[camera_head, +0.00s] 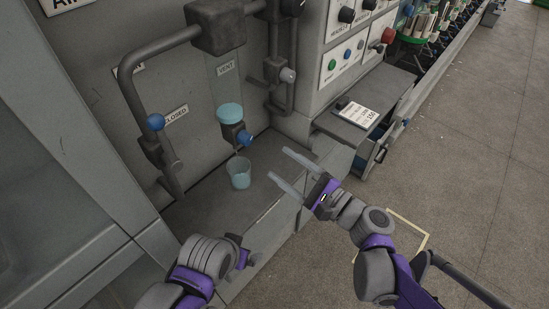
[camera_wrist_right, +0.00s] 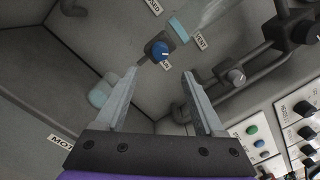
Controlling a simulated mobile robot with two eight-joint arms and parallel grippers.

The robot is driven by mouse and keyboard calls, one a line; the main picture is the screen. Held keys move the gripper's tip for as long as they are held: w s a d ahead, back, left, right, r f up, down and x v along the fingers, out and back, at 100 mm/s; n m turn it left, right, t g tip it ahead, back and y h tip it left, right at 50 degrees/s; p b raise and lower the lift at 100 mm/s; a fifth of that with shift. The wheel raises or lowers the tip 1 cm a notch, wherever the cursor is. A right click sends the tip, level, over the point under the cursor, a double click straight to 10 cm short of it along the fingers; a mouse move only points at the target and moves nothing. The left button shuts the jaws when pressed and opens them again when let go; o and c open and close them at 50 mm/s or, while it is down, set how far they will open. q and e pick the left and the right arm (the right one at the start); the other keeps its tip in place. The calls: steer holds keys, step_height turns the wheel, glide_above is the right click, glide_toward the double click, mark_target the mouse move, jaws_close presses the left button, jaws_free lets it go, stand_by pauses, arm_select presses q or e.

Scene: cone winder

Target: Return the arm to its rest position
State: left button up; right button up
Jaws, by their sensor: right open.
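My right gripper (camera_head: 278,163) is open and empty, its two pale fingers spread apart in front of the machine's ledge. In the right wrist view the gripper (camera_wrist_right: 159,74) also shows open with nothing between the fingers. A translucent bluish cup (camera_head: 239,173) stands upright on the ledge to the left of the fingers, apart from them; it also shows in the wrist view (camera_wrist_right: 100,94). My left arm (camera_head: 205,262) is low in the head view, in front of the ledge. Its fingers are hidden, so I cannot tell their state.
A blue-knobbed valve (camera_head: 244,138) is above the cup, below a vent tube (camera_head: 229,112). Grey pipes (camera_head: 135,97) frame it. A control panel (camera_head: 345,60) and a shelf with a label card (camera_head: 358,114) stand to the right. The floor (camera_head: 480,150) at right is open.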

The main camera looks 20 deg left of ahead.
steer(key=shift+s+d, duration=0.1)
steer(key=shift+d, duration=0.05)
stand_by(0.4)
steer(key=s+d+f+n+h+p, duration=0.2)
steer(key=s+d+f+n+h, duration=0.1)
steer(key=d, duration=0.6)
steer(key=s+d+f+n+g+h+p, duration=0.1)
steer(key=s+d+f+n+h, duration=0.2)
steer(key=s+d+n+h, duration=0.3)
steer(key=s+d+f+n+h+p, duration=0.2)
steer(key=d+h, duration=0.6)
steer(key=d, duration=0.6)
steer(key=s+f+n, duration=0.1)
steer(key=s+n, duration=0.1)
steer(key=s, duration=0.1)
steer(key=shift+s+f+g+p, duration=0.15)
steer(key=shift+f+g+p, duration=0.05)
steer(key=shift+g+p, duration=0.1)
